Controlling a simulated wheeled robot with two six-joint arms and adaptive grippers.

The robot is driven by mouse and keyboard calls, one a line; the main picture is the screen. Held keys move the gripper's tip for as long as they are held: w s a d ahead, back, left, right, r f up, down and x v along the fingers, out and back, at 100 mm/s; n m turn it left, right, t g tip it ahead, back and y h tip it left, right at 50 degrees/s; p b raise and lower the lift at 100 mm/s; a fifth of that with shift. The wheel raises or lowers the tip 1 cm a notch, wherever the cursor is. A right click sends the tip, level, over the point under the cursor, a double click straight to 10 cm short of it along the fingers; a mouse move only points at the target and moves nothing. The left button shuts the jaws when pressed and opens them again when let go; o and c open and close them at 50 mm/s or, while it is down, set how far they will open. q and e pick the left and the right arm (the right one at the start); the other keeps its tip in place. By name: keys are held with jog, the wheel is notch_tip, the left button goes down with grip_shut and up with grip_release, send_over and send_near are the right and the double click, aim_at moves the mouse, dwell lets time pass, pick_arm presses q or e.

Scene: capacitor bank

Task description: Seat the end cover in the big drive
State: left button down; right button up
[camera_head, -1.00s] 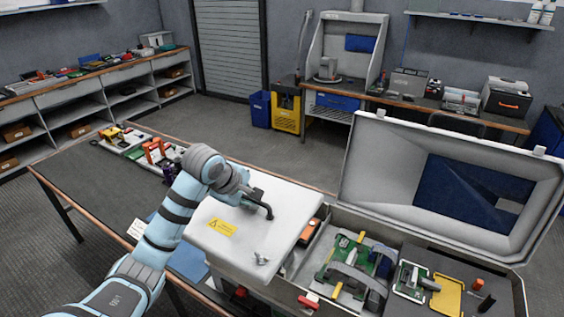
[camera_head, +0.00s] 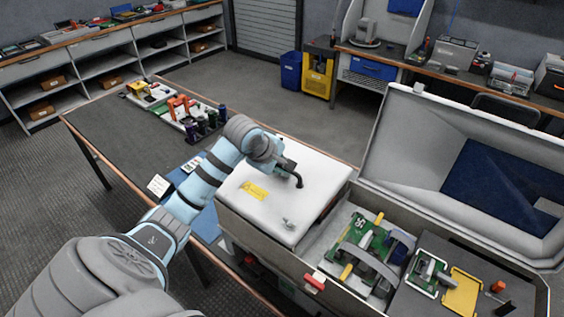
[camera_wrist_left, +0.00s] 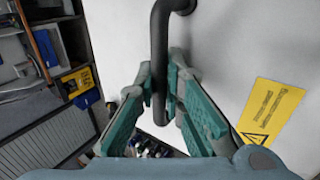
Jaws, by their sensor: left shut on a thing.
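The end cover (camera_head: 321,181) is a white panel with a dark bar handle (camera_head: 298,181), a yellow warning label and a small latch. It lies at the left end of the big drive (camera_head: 262,239), a long grey case with an open top. My left gripper (camera_head: 284,165) is shut on the handle; in the left wrist view its teal fingers (camera_wrist_left: 165,95) are around the bar. The cover's face and label also show in the left wrist view (camera_wrist_left: 235,55). I cannot tell whether the cover rests fully down in the drive. My right gripper is not in view.
The drive's large lid (camera_head: 415,165) stands open behind it. Green circuit boards (camera_head: 358,238) and a yellow plate (camera_head: 462,292) lie inside. Coloured parts (camera_head: 178,108) stand on the dark bench at left.

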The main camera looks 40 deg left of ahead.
pick_arm(q)
jog(key=shift+w+d+f, duration=0.15)
jog(key=shift+w+f, duration=0.2)
jog(key=shift+w, duration=0.3)
jog(key=shift+s+r, duration=0.25)
jog(key=shift+s, duration=0.25)
jog(key=shift+s+r, duration=0.15)
jog(key=shift+s, duration=0.2)
jog(key=shift+w+d+f, duration=0.1)
jog(key=shift+w+f, duration=0.1)
jog(key=shift+w, duration=0.45)
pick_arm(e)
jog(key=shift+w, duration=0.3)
pick_arm(q)
jog(key=shift+s, duration=0.4)
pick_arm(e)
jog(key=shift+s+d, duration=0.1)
pick_arm(q)
jog(key=shift+f, duration=0.65)
jog(key=c, duration=1.7)
grip_release()
jog(key=shift+o, duration=0.5)
